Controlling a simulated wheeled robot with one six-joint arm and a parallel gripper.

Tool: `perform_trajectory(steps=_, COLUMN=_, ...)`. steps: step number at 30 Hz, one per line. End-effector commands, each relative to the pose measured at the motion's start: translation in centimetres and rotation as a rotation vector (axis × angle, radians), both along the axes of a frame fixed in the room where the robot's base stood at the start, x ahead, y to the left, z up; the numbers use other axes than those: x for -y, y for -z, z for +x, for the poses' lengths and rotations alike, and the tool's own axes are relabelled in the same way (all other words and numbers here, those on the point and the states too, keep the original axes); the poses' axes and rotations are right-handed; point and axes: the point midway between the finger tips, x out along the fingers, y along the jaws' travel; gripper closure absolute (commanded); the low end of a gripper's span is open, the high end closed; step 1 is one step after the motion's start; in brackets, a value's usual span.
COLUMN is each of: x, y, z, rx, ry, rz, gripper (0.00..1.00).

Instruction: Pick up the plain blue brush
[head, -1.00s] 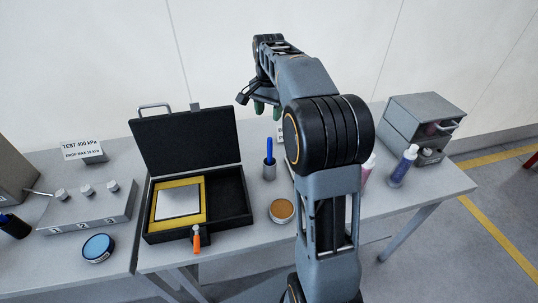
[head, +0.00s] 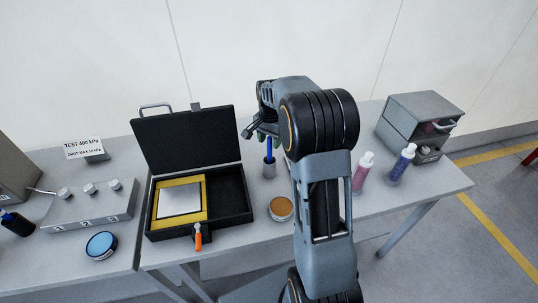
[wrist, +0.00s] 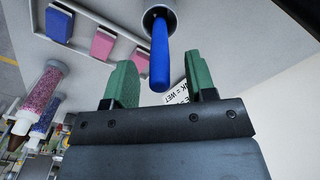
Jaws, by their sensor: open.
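The plain blue brush (head: 269,149) stands upright in a small grey cup (head: 269,170) on the table, right of the open black case. In the wrist view the blue brush (wrist: 160,55) rises from the round cup (wrist: 157,14) toward the gap between the fingers. My gripper (wrist: 162,85) is open, with a green finger on each side of that gap. The brush tip shows between the fingers, and neither finger clearly touches it. In the head view my gripper (head: 262,138) is beside the brush top, partly hidden by my arm.
The open black case (head: 240,192) with a yellow insert lies left of the cup. An orange-topped round tin (head: 281,208) is in front.

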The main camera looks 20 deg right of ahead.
Motion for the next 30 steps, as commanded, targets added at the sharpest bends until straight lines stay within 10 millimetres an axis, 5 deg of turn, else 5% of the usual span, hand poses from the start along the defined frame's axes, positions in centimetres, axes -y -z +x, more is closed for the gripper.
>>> perform_trajectory(steps=13, x=0.0, y=1.6, z=0.0, rx=0.001, ry=0.0, rz=0.0, gripper=0.49)
perform_trajectory(steps=30, x=0.0, y=1.5, z=0.0, rx=0.001, ry=0.001, rz=0.0, gripper=1.0)
